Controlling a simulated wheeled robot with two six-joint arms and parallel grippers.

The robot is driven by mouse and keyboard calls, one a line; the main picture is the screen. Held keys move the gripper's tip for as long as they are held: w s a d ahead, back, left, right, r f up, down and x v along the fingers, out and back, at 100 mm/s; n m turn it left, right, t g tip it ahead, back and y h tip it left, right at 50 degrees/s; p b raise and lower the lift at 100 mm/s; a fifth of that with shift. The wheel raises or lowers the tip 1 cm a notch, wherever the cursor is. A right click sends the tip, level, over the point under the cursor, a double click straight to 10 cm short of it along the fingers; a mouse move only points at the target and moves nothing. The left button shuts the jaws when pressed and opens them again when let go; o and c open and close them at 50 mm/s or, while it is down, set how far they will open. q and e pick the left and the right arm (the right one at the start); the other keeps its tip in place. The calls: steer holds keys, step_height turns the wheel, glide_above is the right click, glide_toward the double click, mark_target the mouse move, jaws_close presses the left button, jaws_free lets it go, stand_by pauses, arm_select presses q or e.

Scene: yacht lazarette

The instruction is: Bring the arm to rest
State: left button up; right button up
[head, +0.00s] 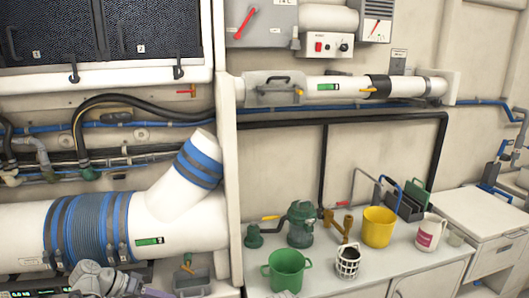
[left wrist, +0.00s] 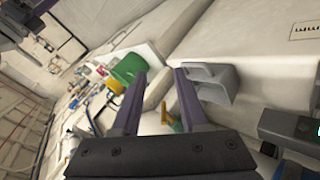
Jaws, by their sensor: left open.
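My left arm (head: 105,282) comes in at the bottom left of the head view, in front of the large white pipe. Only part of it shows there, and its fingertips are hard to make out. In the left wrist view my left gripper (left wrist: 160,74) has its two purple fingers apart with nothing between them. A grey bin-like holder (left wrist: 212,82) is close beside the right finger. Purple and dark parts of mine show at the top left of the left wrist view. My right gripper cannot be made out in either view.
The white pipe (head: 175,195) with blue bands runs along the left. A grey bin (head: 193,284) sits below it. The counter at right holds a green bucket (head: 287,270), a basket (head: 347,262), a yellow bucket (head: 378,227), a green strainer (head: 300,224) and a white jug (head: 430,232).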

arm_select(q)
steer(key=s+d+g+y+p, duration=0.1)
steer(key=s+d+y+p, duration=0.2)
steer(key=d, duration=0.4)
steer(key=s+d+r+g+y+p, duration=0.1)
steer(key=s+d+y+p, duration=0.2)
steer(key=s+d, duration=0.3)
steer(key=s+d+r+m+g+y+p, duration=0.1)
steer(key=s+d+g+y+p, duration=0.1)
steer(key=d, duration=0.8)
steer(key=s+y+p, duration=0.1)
steer(key=s+y, duration=0.1)
steer(key=s, duration=0.1)
steer(key=shift+d, duration=0.2)
